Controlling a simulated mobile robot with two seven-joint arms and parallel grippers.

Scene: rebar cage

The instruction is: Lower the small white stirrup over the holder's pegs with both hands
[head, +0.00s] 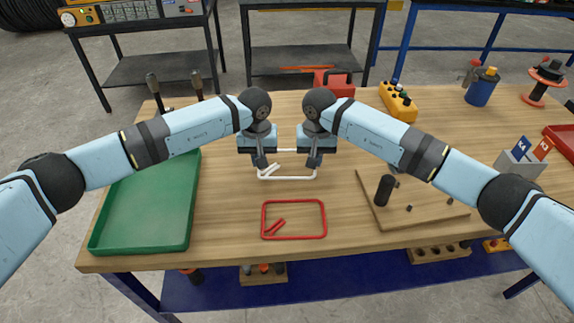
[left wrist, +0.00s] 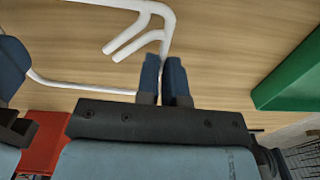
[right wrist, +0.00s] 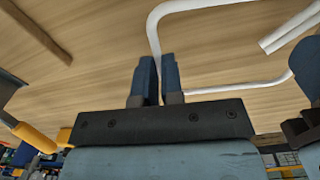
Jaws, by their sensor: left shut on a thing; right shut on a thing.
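The small white stirrup (head: 290,178) is a rectangular loop with two short hooked ends at its left corner, in the middle of the head view. My left gripper (head: 261,163) is shut on its left side, and my right gripper (head: 314,162) is shut on its right side. The stirrup also shows in the left wrist view (left wrist: 85,86) and the right wrist view (right wrist: 153,38). It looks level; its height above the table is hard to tell. A wooden board (head: 435,218) with a black post (head: 384,190) and small dark pegs, perhaps the holder, lies to the right.
A red stirrup (head: 325,222) lies on the wooden table (head: 345,240) in front of the grippers. A green tray (head: 145,215) is at left. A yellow box (head: 398,103), red toolbox (head: 334,84) and blue can (head: 481,90) stand behind. Bare tabletop separates the stirrup and board.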

